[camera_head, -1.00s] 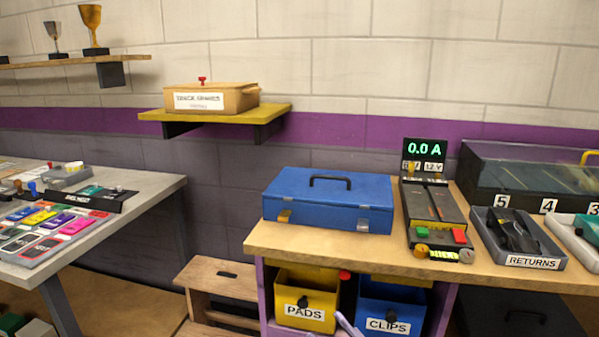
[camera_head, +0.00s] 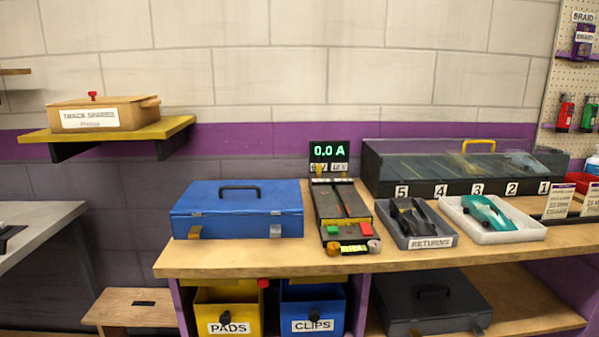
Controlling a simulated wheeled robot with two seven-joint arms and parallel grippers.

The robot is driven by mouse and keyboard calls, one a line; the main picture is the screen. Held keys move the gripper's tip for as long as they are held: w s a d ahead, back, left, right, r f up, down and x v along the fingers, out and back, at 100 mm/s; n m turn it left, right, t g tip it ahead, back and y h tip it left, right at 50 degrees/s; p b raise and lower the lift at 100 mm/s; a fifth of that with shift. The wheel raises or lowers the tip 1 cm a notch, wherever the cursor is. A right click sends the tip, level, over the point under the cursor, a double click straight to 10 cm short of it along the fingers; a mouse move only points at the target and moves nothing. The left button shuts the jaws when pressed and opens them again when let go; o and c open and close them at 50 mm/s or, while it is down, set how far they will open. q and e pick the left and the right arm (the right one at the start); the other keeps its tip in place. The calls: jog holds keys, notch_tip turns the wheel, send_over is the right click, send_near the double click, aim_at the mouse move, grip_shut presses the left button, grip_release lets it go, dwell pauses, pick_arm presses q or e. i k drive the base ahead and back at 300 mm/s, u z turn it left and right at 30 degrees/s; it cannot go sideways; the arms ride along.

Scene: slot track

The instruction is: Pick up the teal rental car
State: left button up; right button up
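The teal car (camera_head: 487,212) lies in a white tray (camera_head: 515,236) on the right part of the wooden bench (camera_head: 300,256). It is teal with a dark part near its left end. The tray stands right of the grey RETURNS tray and in front of the numbered display case. Neither of my grippers shows in the head view.
A grey RETURNS tray (camera_head: 432,242) holds a black car (camera_head: 411,217). A power unit (camera_head: 344,212) and a blue case (camera_head: 237,207) stand to the left. The numbered display case (camera_head: 400,160) is behind. Small signs (camera_head: 558,202) stand at right. The bench's front edge is bare.

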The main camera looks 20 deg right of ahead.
aim_at(480, 207)
jog(key=z, duration=1.55)
